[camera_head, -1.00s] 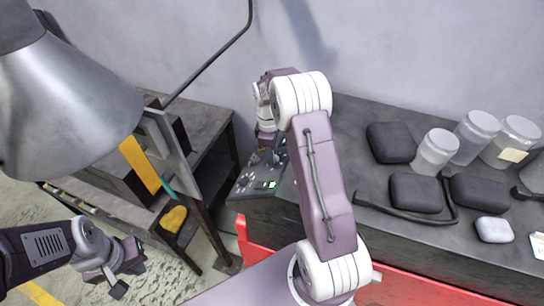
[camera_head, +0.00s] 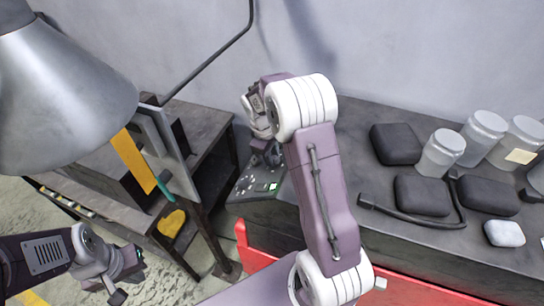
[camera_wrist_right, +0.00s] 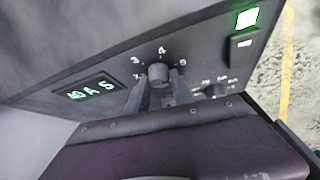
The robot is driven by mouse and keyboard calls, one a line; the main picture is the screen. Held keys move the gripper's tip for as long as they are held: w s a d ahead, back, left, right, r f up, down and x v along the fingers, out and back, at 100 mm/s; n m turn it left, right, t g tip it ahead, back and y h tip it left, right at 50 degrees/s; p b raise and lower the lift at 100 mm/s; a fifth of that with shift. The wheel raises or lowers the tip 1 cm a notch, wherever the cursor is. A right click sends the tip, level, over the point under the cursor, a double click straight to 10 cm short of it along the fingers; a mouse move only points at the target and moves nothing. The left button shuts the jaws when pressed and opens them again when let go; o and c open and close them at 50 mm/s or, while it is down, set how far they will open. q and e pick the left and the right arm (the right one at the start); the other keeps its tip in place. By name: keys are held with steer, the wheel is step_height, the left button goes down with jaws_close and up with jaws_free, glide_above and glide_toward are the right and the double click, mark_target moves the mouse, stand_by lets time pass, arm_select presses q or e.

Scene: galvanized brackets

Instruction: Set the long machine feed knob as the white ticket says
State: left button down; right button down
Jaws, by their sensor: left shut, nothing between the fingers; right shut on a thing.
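The control panel (camera_head: 245,187) stands at the left end of the dark bench. In the right wrist view it carries a round knob (camera_wrist_right: 158,72) with numerals around it, 3, 4 and 5 legible, and a smaller knob (camera_wrist_right: 215,90) to the right. My right gripper (camera_wrist_right: 157,88) is shut on the round knob, one finger at each side. The knob's pointer is not clear. In the head view this gripper (camera_head: 265,150) is at the panel, partly hidden by my arm. My left gripper (camera_head: 127,277) is shut and empty at lower left, away from the panel. No white ticket can be made out now.
A green display (camera_wrist_right: 90,90) and a lit green square (camera_wrist_right: 247,18) are on the panel. A lamp shade (camera_head: 65,100) hangs at left.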

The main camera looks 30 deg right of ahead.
steer(key=c, duration=1.1)
jaws_free()
step_height(320, 180, up, 9)
steer(key=a+b, duration=0.1)
steer(key=shift+s+a, duration=0.2)
steer(key=shift+a, duration=0.15)
